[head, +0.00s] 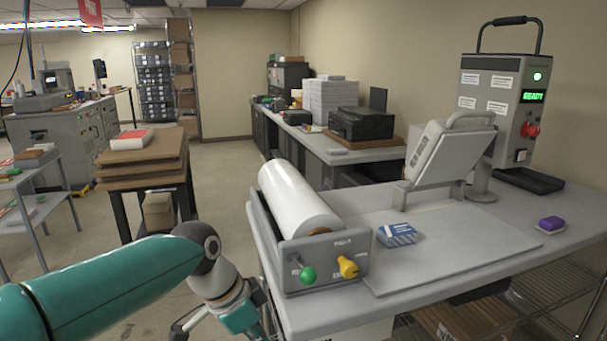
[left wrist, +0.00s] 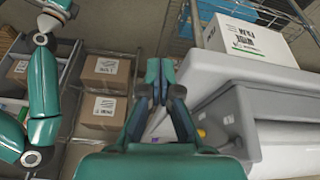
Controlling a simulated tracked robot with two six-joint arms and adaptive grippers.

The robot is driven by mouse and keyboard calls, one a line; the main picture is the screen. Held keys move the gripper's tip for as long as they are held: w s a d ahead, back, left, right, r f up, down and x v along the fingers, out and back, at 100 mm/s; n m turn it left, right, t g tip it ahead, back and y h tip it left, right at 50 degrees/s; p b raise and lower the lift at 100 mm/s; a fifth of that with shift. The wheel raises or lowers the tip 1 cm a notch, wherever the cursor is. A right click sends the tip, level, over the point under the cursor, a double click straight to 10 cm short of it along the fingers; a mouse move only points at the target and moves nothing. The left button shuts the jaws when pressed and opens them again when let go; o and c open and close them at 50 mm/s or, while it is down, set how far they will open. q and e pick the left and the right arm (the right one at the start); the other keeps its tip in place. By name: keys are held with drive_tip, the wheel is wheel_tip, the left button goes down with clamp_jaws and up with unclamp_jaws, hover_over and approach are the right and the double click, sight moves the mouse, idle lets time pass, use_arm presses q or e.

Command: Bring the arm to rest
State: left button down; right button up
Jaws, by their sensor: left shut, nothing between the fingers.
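My left arm (head: 130,285) comes in from the lower left in the head view. It reaches to the left front side of the laminator table (head: 480,268), with its wrist low beside the table edge. In the left wrist view my left gripper (left wrist: 160,72) is shut, its two fingers together and empty. It points down past the side of the table. In the head view its fingertips are hard to make out at the bottom edge. My right gripper is in neither view.
The table bears a white film roll (head: 297,200) in a grey holder with green and yellow knobs, a blue-white packet (head: 397,235), a purple block (head: 551,224) and a control box (head: 500,105) reading READY. Cardboard boxes (left wrist: 106,74) show below. Open floor (head: 225,185) lies left.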

use_arm(q)
drive_tip(key=s+a+f+n+g, duration=0.2)
drive_tip(key=s+a+f, duration=0.1)
drive_tip(key=f, duration=0.9)
drive_tip(key=s+a+f+n+g, duration=0.2)
drive_tip(key=s+f, duration=0.2)
drive_tip(key=f, duration=0.9)
drive_tip(key=s+f+n+t, duration=0.2)
drive_tip(key=s+f+n, duration=0.8)
drive_tip(key=s+f, duration=0.3)
drive_tip(key=shift+s+f+n+t, duration=0.15)
drive_tip(key=shift+f+n+t, duration=0.2)
drive_tip(key=shift+f, duration=0.4)
